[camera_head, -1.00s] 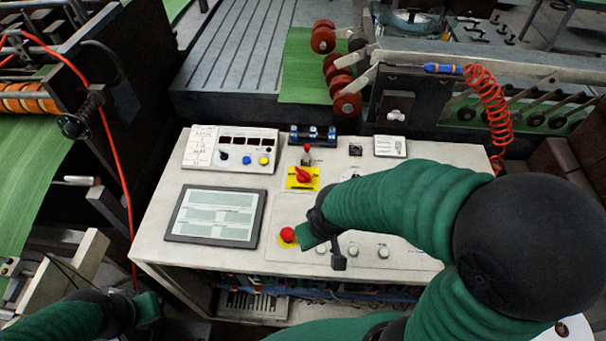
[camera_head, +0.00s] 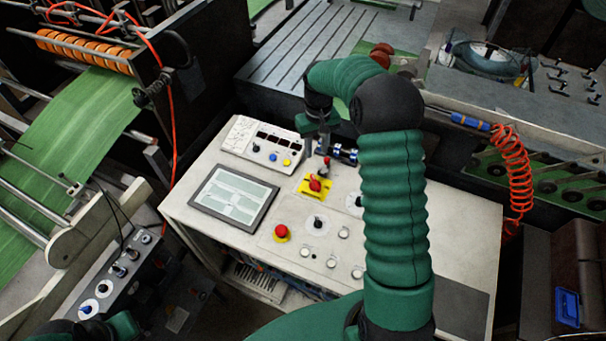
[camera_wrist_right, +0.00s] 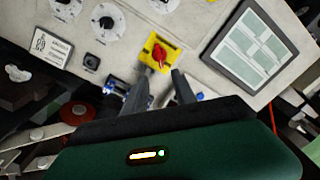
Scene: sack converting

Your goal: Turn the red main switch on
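The red main switch (camera_head: 315,184) is a red rotary knob on a yellow square plate (camera_head: 304,191), on top of the pale control console (camera_head: 210,160). It also shows in the right wrist view (camera_wrist_right: 159,54), just beyond the fingertips. My right gripper (camera_head: 322,150) is above the console, just behind the switch in the head view. In the wrist view its two dark fingers (camera_wrist_right: 160,82) are apart with nothing between them, and no contact with the knob is clear. My left gripper (camera_head: 118,328) is at the lower left edge, mostly cut off; its fingers cannot be made out.
A small box (camera_head: 262,145) with coloured knobs is behind. A red coiled hose (camera_head: 515,165) hangs at right.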

